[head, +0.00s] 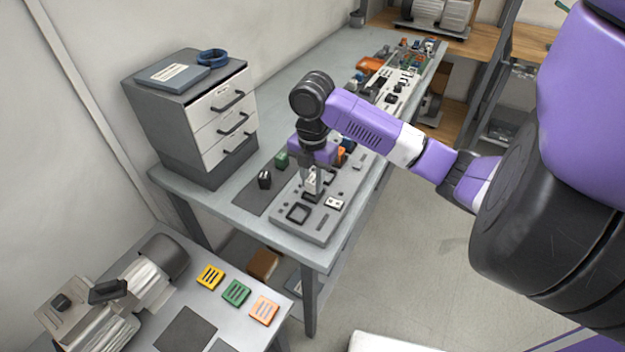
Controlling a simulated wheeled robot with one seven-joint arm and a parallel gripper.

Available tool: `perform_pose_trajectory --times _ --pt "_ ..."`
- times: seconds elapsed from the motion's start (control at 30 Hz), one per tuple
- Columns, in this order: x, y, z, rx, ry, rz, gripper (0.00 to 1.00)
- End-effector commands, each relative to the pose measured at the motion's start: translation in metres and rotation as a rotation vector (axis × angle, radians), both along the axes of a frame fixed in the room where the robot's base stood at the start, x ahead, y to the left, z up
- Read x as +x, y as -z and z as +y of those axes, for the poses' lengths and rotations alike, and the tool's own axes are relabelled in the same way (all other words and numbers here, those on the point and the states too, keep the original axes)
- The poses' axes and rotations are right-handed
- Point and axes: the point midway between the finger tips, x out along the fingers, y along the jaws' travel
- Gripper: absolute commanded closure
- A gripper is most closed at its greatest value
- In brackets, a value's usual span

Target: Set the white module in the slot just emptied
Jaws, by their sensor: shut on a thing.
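My gripper (312,192) points down over the grey board (318,228) at the near end of the workbench. It is shut on a small pale piece, seemingly the white module (312,180), mostly hidden between the fingers. The module is low over the board; I cannot tell whether it touches it. A square dark-rimmed slot (298,213) shows empty at the board's near left. Another small white piece with dark marks (335,203) sits on the board, right of the gripper. The board's area behind the gripper is partly hidden by my wrist.
A black block (265,179) and a green block (282,159) stand left of the gripper on a dark mat. A drawer cabinet (195,115) stands farther left. Orange and other parts crowd the bench behind. Yellow, green and orange slotted pieces lie on the lower table (200,310).

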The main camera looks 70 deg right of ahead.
Motion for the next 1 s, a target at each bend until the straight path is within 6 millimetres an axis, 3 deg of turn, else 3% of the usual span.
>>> perform_pose_trajectory --times 1.0 --pt "0.000 0.015 0.000 0.000 0.001 0.000 1.00"
